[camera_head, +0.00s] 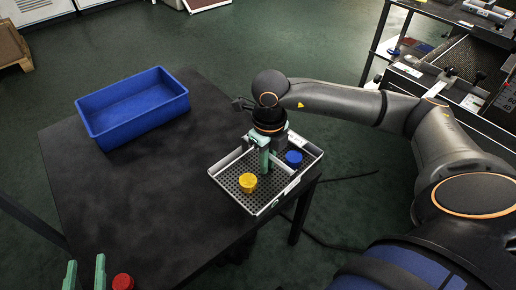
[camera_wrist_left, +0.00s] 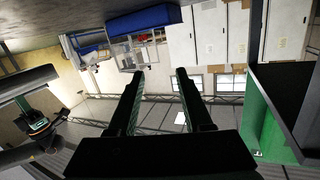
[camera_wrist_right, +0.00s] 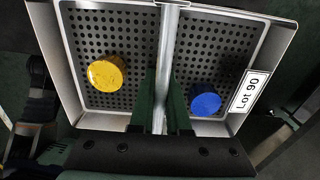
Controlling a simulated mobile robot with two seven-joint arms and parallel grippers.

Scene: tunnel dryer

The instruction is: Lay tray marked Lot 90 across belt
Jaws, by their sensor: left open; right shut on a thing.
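The tray marked Lot 90 (camera_head: 262,207) is a light metal tray with a perforated floor and a central bar. It is at the table's right corner, partly past the edge; I cannot tell whether it touches the table. A yellow round piece (camera_head: 248,183) and a blue one (camera_head: 293,158) are in it, on either side of the bar. The right wrist view shows its label (camera_wrist_right: 250,91). My right gripper (camera_head: 264,160) is shut on the bar (camera_wrist_right: 168,50). My left gripper (camera_head: 85,275) is open and empty at the bottom left. The belt (camera_head: 472,62) is at the upper right.
A blue bin (camera_head: 133,108) stands on the dark table (camera_head: 150,200). A red round piece (camera_head: 122,282) is beside my left fingers. The dryer frame (camera_head: 440,92) stands apart from the table, with open green floor between. The table's middle is clear.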

